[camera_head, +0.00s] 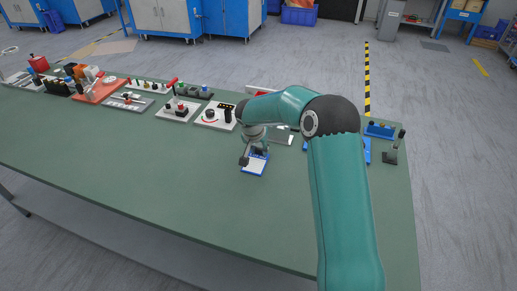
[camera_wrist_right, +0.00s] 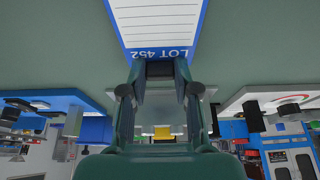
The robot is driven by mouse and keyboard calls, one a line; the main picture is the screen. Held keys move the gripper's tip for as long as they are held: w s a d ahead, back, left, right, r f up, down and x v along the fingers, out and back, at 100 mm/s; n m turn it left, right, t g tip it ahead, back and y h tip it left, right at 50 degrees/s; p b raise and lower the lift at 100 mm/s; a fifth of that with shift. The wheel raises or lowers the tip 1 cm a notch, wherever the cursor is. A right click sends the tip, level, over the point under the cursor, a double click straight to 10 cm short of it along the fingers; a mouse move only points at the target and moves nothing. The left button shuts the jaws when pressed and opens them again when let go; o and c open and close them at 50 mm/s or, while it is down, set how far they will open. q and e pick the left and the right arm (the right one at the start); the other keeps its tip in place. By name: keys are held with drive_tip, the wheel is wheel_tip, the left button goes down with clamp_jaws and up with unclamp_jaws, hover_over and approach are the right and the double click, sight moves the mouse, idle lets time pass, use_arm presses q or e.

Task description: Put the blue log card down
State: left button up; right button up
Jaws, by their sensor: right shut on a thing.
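The blue log card (camera_head: 255,164) has a white lined face and a blue border. In the head view it is at my right gripper (camera_head: 253,150), over the green table. In the right wrist view the card (camera_wrist_right: 158,24) shows lines and the upside-down words "LOT 452". My right gripper (camera_wrist_right: 158,88) is shut on the card's lettered edge. I cannot tell whether the card touches the table. My left gripper is not in view.
The green table (camera_head: 150,165) is bare in front of the card. Along its far side stand several trays, including an orange one (camera_head: 101,92) and a grey one (camera_head: 180,110). A blue holder (camera_head: 379,130) and a dark stand (camera_head: 394,152) are at the right.

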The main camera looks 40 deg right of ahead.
sight(255, 165)
drive_tip(key=o, duration=0.9)
drive_tip(key=shift+r, duration=0.1)
drive_tip(key=b+v, duration=0.1)
drive_tip(key=v, duration=1.1)
drive_tip(key=shift+s, duration=0.1)
